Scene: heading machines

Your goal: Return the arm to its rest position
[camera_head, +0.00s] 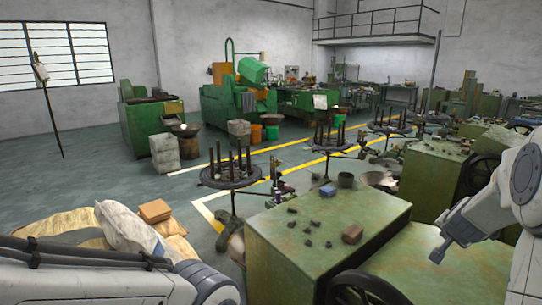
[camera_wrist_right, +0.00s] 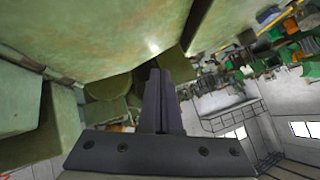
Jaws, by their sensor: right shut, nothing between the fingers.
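My right arm comes in at the right edge of the head view. Its gripper (camera_head: 437,257) points down and to the left, above the green machine top at the lower right. In the right wrist view the two dark fingers of the right gripper (camera_wrist_right: 158,75) are together, with nothing between them. My left arm (camera_head: 90,280) lies along the lower left of the head view; its gripper does not show.
A green machine cabinet (camera_head: 290,255) bears a blue block (camera_head: 327,191), a brown block (camera_head: 352,234) and small dark parts. A black handwheel (camera_head: 365,290) stands in front. Sacks (camera_head: 125,228) lie at left. Open floor (camera_head: 90,170) shows beyond them.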

